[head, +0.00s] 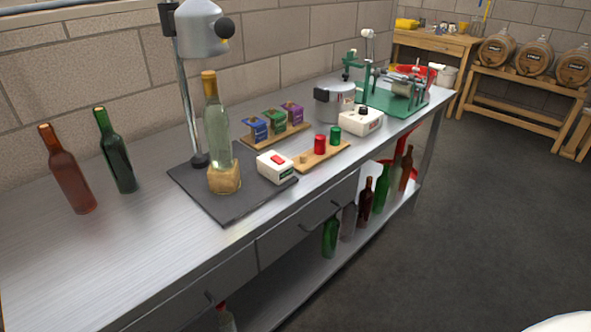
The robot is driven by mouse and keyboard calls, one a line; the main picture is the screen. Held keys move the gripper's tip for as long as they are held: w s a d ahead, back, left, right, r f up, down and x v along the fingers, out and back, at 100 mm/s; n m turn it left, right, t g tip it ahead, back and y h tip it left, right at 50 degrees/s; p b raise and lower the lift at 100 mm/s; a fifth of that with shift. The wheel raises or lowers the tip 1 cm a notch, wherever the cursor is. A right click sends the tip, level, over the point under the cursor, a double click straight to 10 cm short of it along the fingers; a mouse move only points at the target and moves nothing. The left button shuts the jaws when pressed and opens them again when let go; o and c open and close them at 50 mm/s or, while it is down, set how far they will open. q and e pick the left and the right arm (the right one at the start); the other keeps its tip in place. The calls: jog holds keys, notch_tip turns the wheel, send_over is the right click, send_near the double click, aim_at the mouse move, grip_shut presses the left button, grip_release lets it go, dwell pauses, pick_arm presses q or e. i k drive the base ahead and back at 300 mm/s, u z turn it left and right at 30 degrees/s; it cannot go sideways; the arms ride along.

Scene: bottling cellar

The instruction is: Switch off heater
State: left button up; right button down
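A grey metal heater head (203,32) with a black knob hangs on a stand post (186,95) at the back of the steel bench. Below it a clear bottle (217,125) stands upright in a wooden block (224,178) on a dark base plate (232,209). A small white switch box (272,172) with a red rocker switch (279,160) sits on the plate's right part. The switch's on or off position is too small to tell. A second white box (361,124) with a black knob stands beside a metal pot (333,106). Neither gripper is in view.
A brown bottle (67,172) and a green bottle (118,155) stand on the bench (110,250) at left. Bottles stand on the lower shelf. The floor (470,220) at right is clear.

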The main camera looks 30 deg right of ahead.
aim_at(275, 158)
jog(key=k, duration=0.2)
jog(key=z, duration=0.95)
jog(key=i, duration=0.6)
jog(key=u, duration=0.75)
